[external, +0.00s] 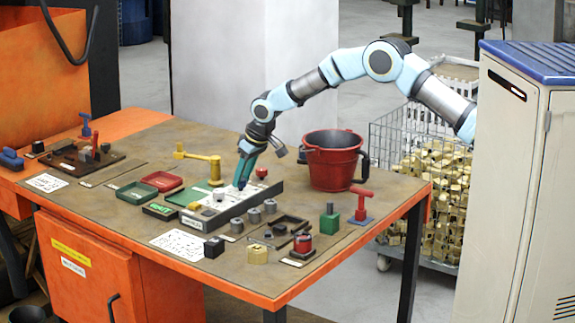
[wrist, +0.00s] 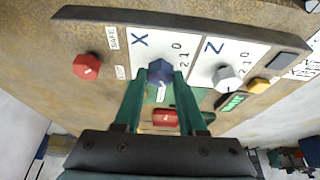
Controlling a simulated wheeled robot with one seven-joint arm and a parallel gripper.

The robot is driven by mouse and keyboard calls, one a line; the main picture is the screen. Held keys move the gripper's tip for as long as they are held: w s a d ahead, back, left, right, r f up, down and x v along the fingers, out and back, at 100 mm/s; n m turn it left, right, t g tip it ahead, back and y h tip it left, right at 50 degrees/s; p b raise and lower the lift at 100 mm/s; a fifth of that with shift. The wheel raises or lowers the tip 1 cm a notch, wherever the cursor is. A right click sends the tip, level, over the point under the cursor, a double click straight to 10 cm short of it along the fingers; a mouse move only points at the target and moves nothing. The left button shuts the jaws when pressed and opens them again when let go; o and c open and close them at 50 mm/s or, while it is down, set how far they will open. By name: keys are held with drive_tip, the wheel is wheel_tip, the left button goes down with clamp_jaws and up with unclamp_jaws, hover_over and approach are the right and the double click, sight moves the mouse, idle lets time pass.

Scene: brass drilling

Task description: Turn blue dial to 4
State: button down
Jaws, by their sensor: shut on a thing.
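The blue dial (wrist: 160,71) sits on the white X scale of a panel (wrist: 109,16) in the wrist view. Digits 0, 1 and 2 show on the scale to its right; no 4 is readable. The dial has a pale mark, but I cannot tell which number it points to. My gripper (wrist: 160,80) has its two green fingers on either side of the dial, shut on it. In the external view my gripper (external: 241,184) reaches down onto the panel (external: 238,212), and its fingers hide the dial.
A white dial (wrist: 227,79) stands on the Z scale beside it. A red knob (wrist: 87,66) is by the SAFE and TEST labels. A red bucket (external: 331,165) stands right of my gripper. A yellow-handled tool (external: 200,157) and trays (external: 163,181) lie left.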

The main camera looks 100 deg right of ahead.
drive_tip(key=shift+n, duration=0.6)
drive_tip(key=shift+c, duration=2.4)
unclamp_jaws()
drive_tip(key=shift+r, duration=0.1)
drive_tip(key=b+v, duration=0.3)
drive_tip(key=v, duration=0.7)
drive_tip(key=shift+s+r+b, duration=0.25)
drive_tip(key=shift+s+b, duration=0.05)
drive_tip(key=shift+b, duration=0.05)
